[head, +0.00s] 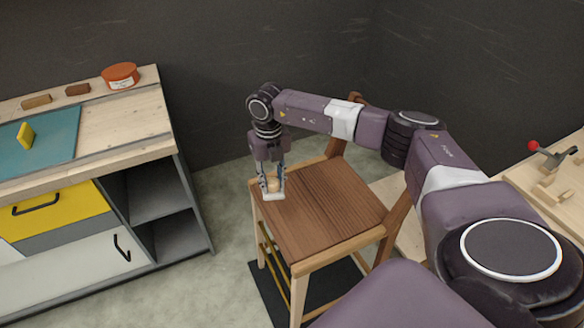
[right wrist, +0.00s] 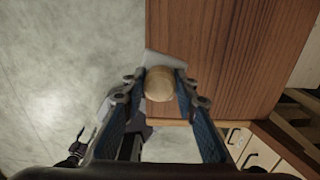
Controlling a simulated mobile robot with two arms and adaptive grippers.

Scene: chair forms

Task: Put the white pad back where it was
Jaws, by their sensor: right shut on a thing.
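The white pad (head: 272,195) has a round wooden knob (head: 272,184) on top. My right gripper (head: 271,182) is shut on this knob, pointing down, at the left corner of the wooden chair seat (head: 320,205). In the right wrist view the knob (right wrist: 160,84) sits between the two fingertips, and a pale part of the pad (right wrist: 165,60) shows behind it, over the seat's edge. I cannot tell whether the pad touches the seat. My left gripper is not in view.
At left a workbench (head: 135,118) bears a teal mat (head: 60,140) with a yellow block (head: 25,135), a red-orange tin (head: 121,75) and small wooden blocks. At right is another wooden bench (head: 530,180) with a red-knobbed clamp (head: 545,152). The chair stands on a dark mat (head: 266,290).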

